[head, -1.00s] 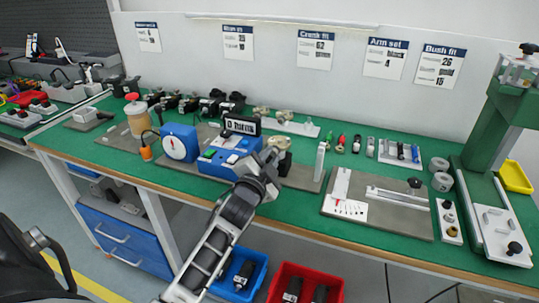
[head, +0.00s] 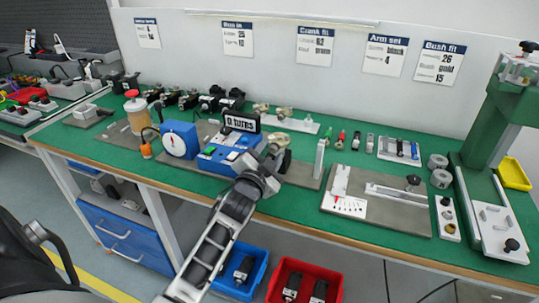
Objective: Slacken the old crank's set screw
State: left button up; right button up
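My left gripper (head: 271,155) reaches in from below to the right end of the blue test unit (head: 216,160). Its fingers are at the small metal and dark parts there, too small and overlapped to tell whether they are open, shut or touching. A beige and dark knob-like part (head: 280,142) shows just beyond the fingers; I cannot tell if it is the old crank. The set screw cannot be made out. The display (head: 241,123) on the unit reads "0 turns". My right gripper is not in view.
A blue dial box (head: 179,140) stands left of the unit. An upright pale plate (head: 320,158) and a grey fixture plate (head: 400,215) are to the right. A green press (head: 490,130) stands far right. Blue (head: 262,262) and red (head: 330,275) bins sit below the bench edge.

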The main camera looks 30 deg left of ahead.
pick_arm(q)
jog(key=shift+f, duration=0.15)
jog(key=shift+s, duration=0.2)
jog(key=v, duration=1.1)
jog(key=shift+s, duration=0.3)
jog(key=shift+d+f, duration=0.1)
jog(key=s+d+f+n+g+h, duration=0.1)
jog(key=s+d+f+g+h, duration=0.2)
jog(key=s+d+f, duration=0.3)
jog(key=s+d+f+n+g+h, duration=0.2)
jog(key=s+d+f+g+h, duration=0.2)
jog(key=s+d+f, duration=0.3)
jog(key=d+f, duration=0.1)
jog(key=d, duration=0.3)
jog(key=shift+d+f+h, duration=0.15)
jog(key=shift+f+h, duration=0.1)
jog(key=shift+h, duration=0.15)
